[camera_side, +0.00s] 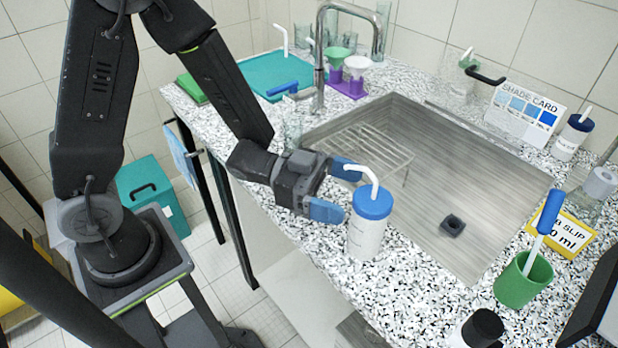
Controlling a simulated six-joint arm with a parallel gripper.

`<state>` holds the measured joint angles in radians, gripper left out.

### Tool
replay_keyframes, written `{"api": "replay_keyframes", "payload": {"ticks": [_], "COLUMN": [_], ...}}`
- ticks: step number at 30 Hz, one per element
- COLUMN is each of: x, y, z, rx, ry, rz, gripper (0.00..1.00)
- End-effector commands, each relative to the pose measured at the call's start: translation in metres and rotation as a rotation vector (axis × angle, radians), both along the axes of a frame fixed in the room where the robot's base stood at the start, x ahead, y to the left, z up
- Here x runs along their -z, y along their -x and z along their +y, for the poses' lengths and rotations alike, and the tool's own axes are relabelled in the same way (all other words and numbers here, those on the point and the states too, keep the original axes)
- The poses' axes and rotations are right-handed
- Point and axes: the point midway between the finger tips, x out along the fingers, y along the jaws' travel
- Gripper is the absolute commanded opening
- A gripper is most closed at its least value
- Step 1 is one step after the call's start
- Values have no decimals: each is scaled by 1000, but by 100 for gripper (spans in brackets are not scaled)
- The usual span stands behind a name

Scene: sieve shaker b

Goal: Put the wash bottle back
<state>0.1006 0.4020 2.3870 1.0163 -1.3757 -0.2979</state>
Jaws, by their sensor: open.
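A white wash bottle (366,238) with a blue cap and a bent white spout stands upright on the speckled counter, by the sink's near left edge. My gripper (336,190) is just left of it, low over the counter. Its two blue-tipped fingers are spread apart and point toward the bottle. The near fingertip is close to the bottle's left side; I cannot tell whether it touches. A second blue-capped bottle (570,137) with a white spout stands at the far right, by the wall.
The steel sink (470,190) holds a wire rack (360,150). A tall faucet (319,60) rises behind my gripper. A green cup (523,280) with a blue-handled tool, a black-capped bottle (482,328) and a yellow-edged card (560,236) stand right. A teal mat (262,75) lies at the back.

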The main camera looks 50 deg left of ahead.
Motion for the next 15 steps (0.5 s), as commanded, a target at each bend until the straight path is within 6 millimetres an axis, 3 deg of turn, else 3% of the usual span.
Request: {"api": "replay_keyframes", "payload": {"ticks": [6, 15], "x": [-1, 0], "y": [21, 33], "z": [41, 63], "rx": [-5, 0], "ry": [1, 0], "rz": [0, -1], "gripper": [90, 90]}}
